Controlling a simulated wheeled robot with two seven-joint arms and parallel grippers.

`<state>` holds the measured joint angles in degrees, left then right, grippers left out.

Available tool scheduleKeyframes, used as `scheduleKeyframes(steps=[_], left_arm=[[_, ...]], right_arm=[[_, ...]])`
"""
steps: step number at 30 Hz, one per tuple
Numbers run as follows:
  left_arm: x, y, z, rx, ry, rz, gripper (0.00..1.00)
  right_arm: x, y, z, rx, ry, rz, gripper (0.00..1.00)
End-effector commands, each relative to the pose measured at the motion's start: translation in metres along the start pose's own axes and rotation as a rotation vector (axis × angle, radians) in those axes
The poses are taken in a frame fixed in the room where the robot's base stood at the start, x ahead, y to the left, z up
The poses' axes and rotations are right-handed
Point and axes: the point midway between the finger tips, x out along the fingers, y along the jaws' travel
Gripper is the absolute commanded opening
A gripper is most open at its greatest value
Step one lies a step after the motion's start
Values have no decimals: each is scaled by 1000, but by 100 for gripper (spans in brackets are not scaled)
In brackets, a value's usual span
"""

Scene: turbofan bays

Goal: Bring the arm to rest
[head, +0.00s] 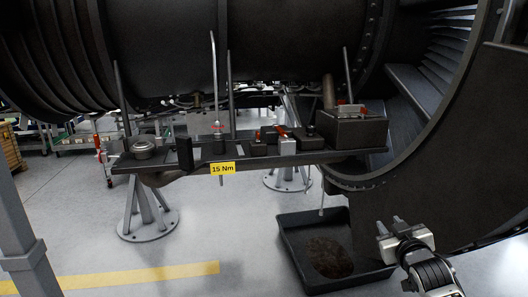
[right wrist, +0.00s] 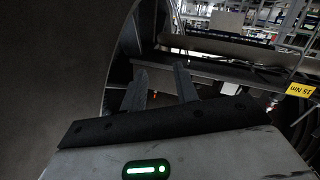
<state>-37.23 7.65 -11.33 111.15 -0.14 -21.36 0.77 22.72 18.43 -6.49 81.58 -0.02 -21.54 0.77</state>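My right gripper (head: 389,224) is at the lower right of the head view, beside the black drip tray and in front of the dark engine casing. In the right wrist view its two dark fingers (right wrist: 160,82) stand apart with nothing between them, so it is open and empty. Its arm comes up from the bottom right edge of the head view. My left gripper does not show in either view.
A shelf of parts with a yellow "15 Nm" label (head: 223,168) hangs under the engine (head: 270,50). A black tray (head: 298,270) with a dark stain is on the floor. A grey stand (head: 147,212) is at left. The floor at left centre is clear.

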Motion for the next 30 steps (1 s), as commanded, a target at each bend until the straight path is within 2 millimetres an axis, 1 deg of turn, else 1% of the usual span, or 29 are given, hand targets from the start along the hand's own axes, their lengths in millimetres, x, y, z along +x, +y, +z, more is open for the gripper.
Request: scheduleKeyframes(steps=[1,2,3,5,6,8,9,11,12,14,15,18,21,22,25,30], left_arm=[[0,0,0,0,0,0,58],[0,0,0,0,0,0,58],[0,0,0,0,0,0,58],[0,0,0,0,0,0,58],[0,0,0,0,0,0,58],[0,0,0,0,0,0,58],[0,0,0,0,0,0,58],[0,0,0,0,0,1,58],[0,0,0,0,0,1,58],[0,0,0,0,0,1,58],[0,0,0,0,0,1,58],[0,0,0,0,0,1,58],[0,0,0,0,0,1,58],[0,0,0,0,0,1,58],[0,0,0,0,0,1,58],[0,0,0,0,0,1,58]], right_arm=[[-11,-16,19,3,-24,-25,30],[-18,-25,30,5,-37,-40,30],[-28,-38,45,9,-57,-60,30],[-46,-59,68,17,-89,-93,30],[-60,-74,84,24,-112,-116,30],[-86,-97,110,39,-152,-155,30],[-106,-113,126,50,-181,-181,30],[-139,-135,150,72,-225,-220,30],[-162,-149,164,88,-256,-244,30],[-197,-168,182,113,-303,-276,30],[-220,-179,191,131,-332,-296,30],[-270,-200,207,172,-396,-333,30],[-307,-212,216,203,-444,-355,30],[-314,-214,217,210,-454,-359,30],[-330,-218,219,224,-474,-367,30],[-333,-219,219,227,-478,-369,30]])
